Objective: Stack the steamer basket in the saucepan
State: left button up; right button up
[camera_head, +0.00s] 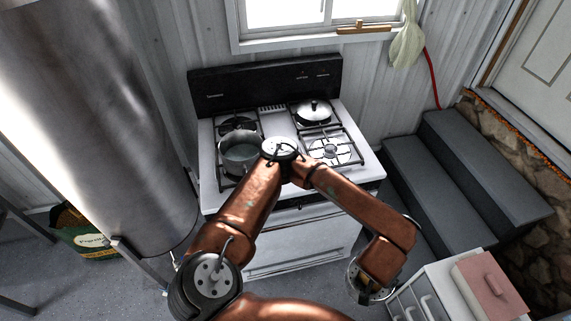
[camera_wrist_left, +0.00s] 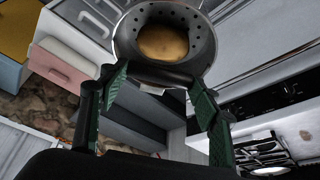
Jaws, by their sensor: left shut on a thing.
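The steamer basket (camera_wrist_left: 192,42) is a metal bowl with small holes around its wall and a brownish round bottom. My left gripper (camera_wrist_left: 158,88) is shut on it, with one green-padded finger at each side of its near edge. The saucepan (camera_head: 239,155) is grey and stands open on the left front burner of the stove. In the head view my arm bends over the stove front, then down to the right. There the gripper and basket are not clearly visible, and the basket is away from the saucepan. My right gripper is not in view.
The white stove (camera_head: 285,203) has a lidded pan (camera_head: 313,111) on its right rear burner. The right front burner (camera_head: 330,150) is bare. Grey steps (camera_head: 452,168) and a white cabinet with a pink box (camera_head: 490,287) stand right. A large metal barrel (camera_head: 100,130) stands left.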

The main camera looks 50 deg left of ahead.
aim_at(243, 155)
jog(key=k, duration=0.35)
jog(key=u, duration=0.8)
jog(key=i, duration=0.5)
jog(key=u, duration=0.05)
